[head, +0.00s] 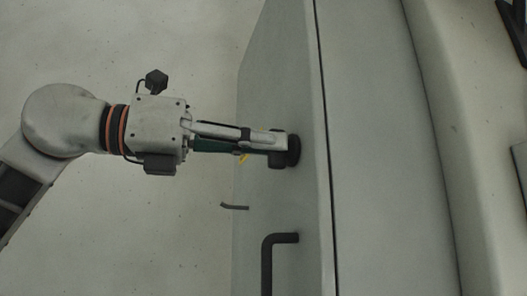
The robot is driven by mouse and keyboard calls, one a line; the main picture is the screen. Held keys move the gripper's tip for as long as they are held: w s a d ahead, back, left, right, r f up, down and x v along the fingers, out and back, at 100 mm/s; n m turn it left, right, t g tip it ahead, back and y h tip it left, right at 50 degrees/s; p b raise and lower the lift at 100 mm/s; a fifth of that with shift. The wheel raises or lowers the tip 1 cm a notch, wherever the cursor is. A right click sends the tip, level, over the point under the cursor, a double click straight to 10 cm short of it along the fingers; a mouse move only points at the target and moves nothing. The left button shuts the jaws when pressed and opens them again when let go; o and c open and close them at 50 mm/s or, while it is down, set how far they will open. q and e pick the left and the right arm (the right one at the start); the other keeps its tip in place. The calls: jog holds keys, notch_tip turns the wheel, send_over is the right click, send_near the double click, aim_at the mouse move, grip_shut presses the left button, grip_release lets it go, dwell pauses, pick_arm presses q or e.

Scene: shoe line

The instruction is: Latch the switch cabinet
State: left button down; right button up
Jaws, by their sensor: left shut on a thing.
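The grey switch cabinet (372,150) fills the middle and right of the head view, with its door (275,65) facing my arm. A dark seam runs along the edge between door and body, and the door looks closed or nearly so. A black round latch knob (293,150) stands out from the door. My left gripper (282,148) is shut on this knob, and its fingers hide part of it. A dark bar handle (267,265) sits on the door below the knob. My right gripper is not in view.
A small dark bent hook (234,207) shows near the door's far edge, below my left gripper. Plain pale floor (150,235) lies open to the left of the cabinet. Dark parts (516,30) show at the top right corner.

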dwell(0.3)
pick_arm(q)
jog(key=c, duration=2.1)
grip_release()
jog(key=shift+d, duration=0.1)
jog(key=v, duration=1.2)
